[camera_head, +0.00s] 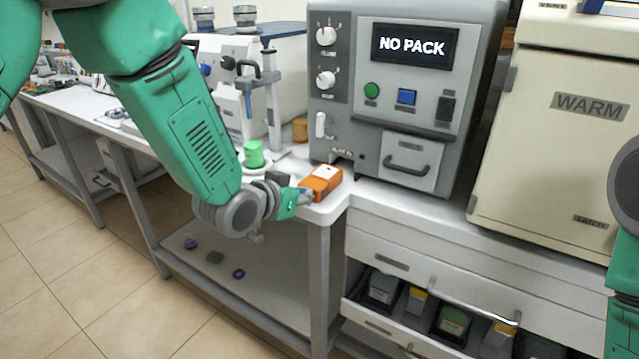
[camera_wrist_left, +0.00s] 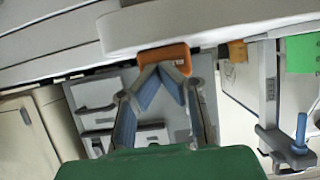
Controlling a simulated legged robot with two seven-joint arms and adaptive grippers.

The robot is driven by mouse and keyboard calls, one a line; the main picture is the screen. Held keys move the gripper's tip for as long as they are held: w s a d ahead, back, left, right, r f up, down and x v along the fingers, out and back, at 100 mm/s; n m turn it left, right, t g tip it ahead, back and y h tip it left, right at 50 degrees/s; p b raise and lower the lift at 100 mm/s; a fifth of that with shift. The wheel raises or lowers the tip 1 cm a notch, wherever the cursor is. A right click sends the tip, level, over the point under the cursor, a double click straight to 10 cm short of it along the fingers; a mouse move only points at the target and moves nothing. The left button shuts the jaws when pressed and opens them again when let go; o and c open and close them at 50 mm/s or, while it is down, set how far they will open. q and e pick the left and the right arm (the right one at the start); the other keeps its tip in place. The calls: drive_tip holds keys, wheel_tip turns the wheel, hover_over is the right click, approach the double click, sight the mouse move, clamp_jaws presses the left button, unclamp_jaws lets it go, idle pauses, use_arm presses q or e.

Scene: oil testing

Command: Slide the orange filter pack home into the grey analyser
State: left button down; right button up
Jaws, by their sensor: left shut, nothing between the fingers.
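The orange filter pack (camera_head: 322,181), with a white patch on top, rests at the worktop's front corner, in front of the grey analyser (camera_head: 345,105). The analyser's display reads "NO PACK", and a dark low recess shows near the pack. My left gripper (camera_head: 304,198) is shut and empty, its fingertips right at the pack's near end. In the left wrist view the joined fingertips (camera_wrist_left: 161,68) overlap the front of the orange pack (camera_wrist_left: 165,54). I cannot tell whether they touch it. My right gripper is out of view; only part of that arm shows at the right edge.
A green cylinder (camera_head: 254,154) and a blue-handled stand (camera_head: 262,85) are left of the analyser. A cream cabinet marked WARM (camera_head: 560,120) stands to the right. Drawers with bins (camera_head: 440,318) lie below. The worktop's edge runs close to the pack.

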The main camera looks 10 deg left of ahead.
sight(326, 174)
use_arm(q)
drive_tip(key=shift+w+d+f, duration=0.1)
drive_tip(key=shift+w+d, duration=0.45)
drive_tip(key=shift+w, duration=0.95)
drive_tip(key=shift+w+d, duration=0.6)
drive_tip(key=shift+w, duration=0.85)
drive_tip(key=shift+w+d+f, duration=0.1)
drive_tip(key=shift+w+d, duration=0.45)
drive_tip(key=shift+w, duration=0.95)
drive_tip(key=shift+p+v, duration=0.85)
drive_tip(key=shift+v, duration=1.05)
drive_tip(key=shift+p+v, duration=1.25)
drive_tip(key=shift+v, duration=1.4)
drive_tip(key=shift+r, duration=0.1)
